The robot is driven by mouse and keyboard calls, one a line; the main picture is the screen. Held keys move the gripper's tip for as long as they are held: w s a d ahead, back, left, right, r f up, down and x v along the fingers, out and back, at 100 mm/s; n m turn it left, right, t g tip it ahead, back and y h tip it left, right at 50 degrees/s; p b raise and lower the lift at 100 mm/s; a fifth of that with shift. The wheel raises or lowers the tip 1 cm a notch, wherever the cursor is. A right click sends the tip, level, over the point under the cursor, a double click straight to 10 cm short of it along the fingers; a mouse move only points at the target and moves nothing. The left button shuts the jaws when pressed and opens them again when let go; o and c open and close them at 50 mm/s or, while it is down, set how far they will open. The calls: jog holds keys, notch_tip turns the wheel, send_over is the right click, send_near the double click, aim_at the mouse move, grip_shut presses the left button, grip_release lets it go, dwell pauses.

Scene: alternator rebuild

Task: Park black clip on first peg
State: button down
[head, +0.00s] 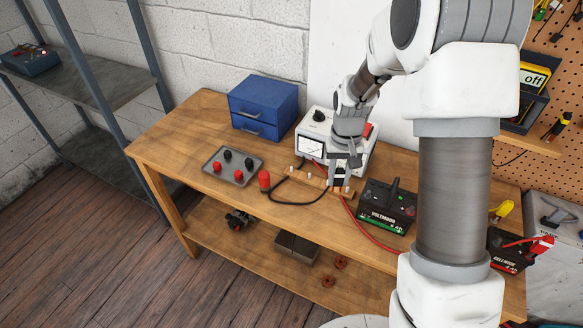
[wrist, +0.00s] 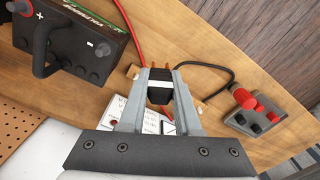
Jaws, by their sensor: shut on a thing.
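My gripper (head: 342,172) is shut on a black clip (wrist: 159,94), held between its two fingers in the wrist view. The clip has a white band, and small orange tips show beyond it. In the head view my gripper points down over the right part of a wooden peg strip (head: 312,181) with short pale pegs. The fingers hide most of the clip there. Whether the clip touches a peg or the strip, I cannot tell. A black cable (head: 300,203) loops on the bench left of the gripper; it also shows in the wrist view (wrist: 215,68).
A white meter box (head: 312,134) stands close behind the gripper. A black battery (head: 387,206) with a handle stands to the right, with a red cable (head: 365,232) beside it. A red cylinder (head: 264,180), a tray (head: 210,181) of red and black knobs and blue drawers (head: 263,105) are left.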

jog(key=shift+n, duration=0.4)
jog(key=w+a+f, duration=0.1)
jog(key=w+a, duration=0.3)
jog(key=w+a+f, duration=0.1)
jog(key=w+a, duration=0.3)
jog(key=w, duration=0.1)
jog(key=w+a+f+b, duration=0.1)
jog(key=w+a, duration=0.3)
jog(key=w, duration=0.1)
jog(key=shift+a+f, duration=0.1)
jog(key=shift+f, duration=0.2)
jog(key=shift+f+b, duration=0.45)
jog(key=shift+f, duration=0.35)
jog(key=shift+f, duration=0.15)
jog(key=shift+f+b, duration=0.85)
jog(key=shift+f, duration=0.2)
jog(key=c, duration=0.5)
grip_release()
